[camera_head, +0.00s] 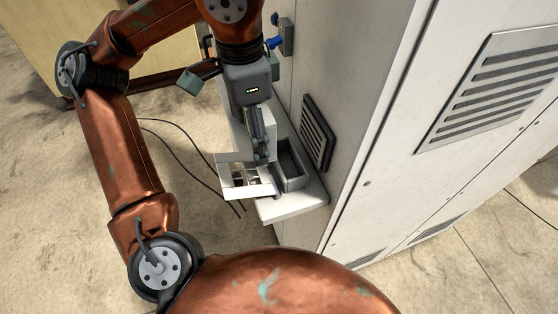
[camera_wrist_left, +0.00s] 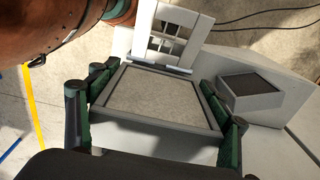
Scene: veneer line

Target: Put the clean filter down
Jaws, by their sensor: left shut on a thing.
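My left gripper (camera_head: 262,150) is shut on the clean filter, low over a small white shelf (camera_head: 292,208) on the cabinet side. In the left wrist view the filter (camera_wrist_left: 155,102) is a pale beige panel in a light grey frame, between the green and black fingers of the gripper (camera_wrist_left: 155,122). In the head view the gripper mostly hides it, and I cannot tell whether it touches the shelf. A white slotted stand (camera_head: 246,190) is beside the gripper; it also shows just beyond the filter in the left wrist view (camera_wrist_left: 150,50). My right gripper is not in view.
A grey open bin (camera_head: 293,180) stands on the shelf right of the gripper. A dark louvred vent (camera_head: 318,132) is on the cabinet wall (camera_head: 350,110) close by. A blue-handled fitting (camera_head: 285,38) sticks out above. Black cables (camera_head: 185,150) lie on the floor at left.

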